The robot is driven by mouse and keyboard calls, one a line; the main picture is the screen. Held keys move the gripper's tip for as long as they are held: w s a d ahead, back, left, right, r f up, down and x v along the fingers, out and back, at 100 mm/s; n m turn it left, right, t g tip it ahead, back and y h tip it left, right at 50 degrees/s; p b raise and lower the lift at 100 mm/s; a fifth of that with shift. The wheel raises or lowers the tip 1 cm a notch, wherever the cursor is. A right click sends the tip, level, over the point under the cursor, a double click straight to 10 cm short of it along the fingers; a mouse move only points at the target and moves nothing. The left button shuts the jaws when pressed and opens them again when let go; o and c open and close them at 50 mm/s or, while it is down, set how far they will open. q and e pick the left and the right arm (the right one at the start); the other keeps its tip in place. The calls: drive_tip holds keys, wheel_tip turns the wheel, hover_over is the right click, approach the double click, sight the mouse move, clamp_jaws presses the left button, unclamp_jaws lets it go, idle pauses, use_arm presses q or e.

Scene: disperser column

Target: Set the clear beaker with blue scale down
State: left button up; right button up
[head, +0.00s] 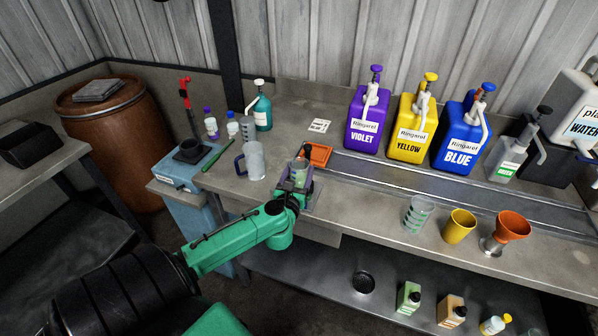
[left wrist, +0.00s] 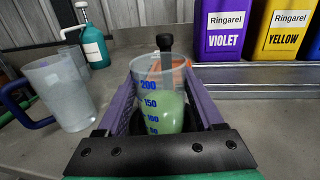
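The clear beaker with blue scale (left wrist: 158,104) holds pale green contents and sits between the purple fingers of my left gripper (left wrist: 163,95). The fingers appear shut on its sides. In the head view the beaker (head: 298,174) and my left gripper (head: 297,180) are low over the front of the bench, near a grey plate (head: 314,204). A dark-handled tool (left wrist: 165,58) rises in or just behind the beaker; I cannot tell which. The beaker's base is hidden, so I cannot tell if it touches the surface. My right gripper is not in view.
A clear jug with a blue handle (head: 255,160) stands close on the left. An orange tray (head: 320,154) lies just behind. Violet (head: 368,118), yellow (head: 411,128) and blue (head: 460,138) dispensers line the back. A graduated cup (head: 418,214) and yellow cup (head: 459,226) stand to the right.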

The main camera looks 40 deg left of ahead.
use_arm(q)
drive_tip(key=shift+o, duration=0.9)
drive_tip(key=shift+r, duration=0.2)
drive_tip(key=b+v, duration=0.1)
drive_tip(key=v, duration=1.1)
drive_tip(key=shift+b, duration=0.35)
